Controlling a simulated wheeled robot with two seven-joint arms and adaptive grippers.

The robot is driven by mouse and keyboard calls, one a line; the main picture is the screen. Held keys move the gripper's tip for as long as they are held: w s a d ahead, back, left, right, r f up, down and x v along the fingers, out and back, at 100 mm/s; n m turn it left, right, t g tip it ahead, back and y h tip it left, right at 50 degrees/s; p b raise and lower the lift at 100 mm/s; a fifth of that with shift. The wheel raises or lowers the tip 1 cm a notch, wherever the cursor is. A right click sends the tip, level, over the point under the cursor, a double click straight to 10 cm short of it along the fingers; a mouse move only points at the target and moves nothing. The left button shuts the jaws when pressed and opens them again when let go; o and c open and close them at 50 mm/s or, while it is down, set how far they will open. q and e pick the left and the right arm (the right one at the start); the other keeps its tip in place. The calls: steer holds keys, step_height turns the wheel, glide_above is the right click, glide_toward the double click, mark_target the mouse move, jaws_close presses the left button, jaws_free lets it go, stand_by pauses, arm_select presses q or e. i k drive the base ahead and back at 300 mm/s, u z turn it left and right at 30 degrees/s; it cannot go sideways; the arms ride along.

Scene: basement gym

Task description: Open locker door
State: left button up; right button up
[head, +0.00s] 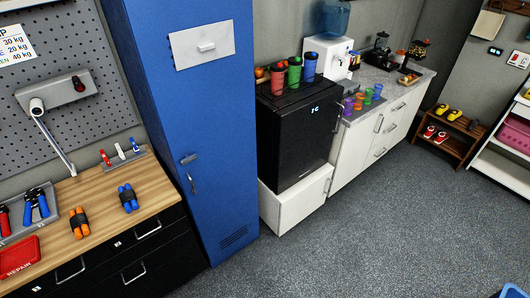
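A tall blue locker (222,150) stands left of centre in the head view. Its door looks shut. A metal handle or latch (190,172) sits at about mid-height near the locker's left front edge, with a light grey plate (203,46) higher up and vent slots (233,237) near the bottom. The top of the locker is cut off by the frame. Neither of my grippers is in view, and nothing is seen touching the locker.
A wooden workbench (100,185) with tools and black drawers adjoins the locker on the left. A black mini fridge (300,130) on a white base stands to its right, beside a white counter (385,125). The grey floor (370,220) in front is clear.

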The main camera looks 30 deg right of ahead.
mark_target(206, 110)
steer(key=u, duration=0.35)
steer(key=i, duration=0.35)
steer(key=u, duration=0.5)
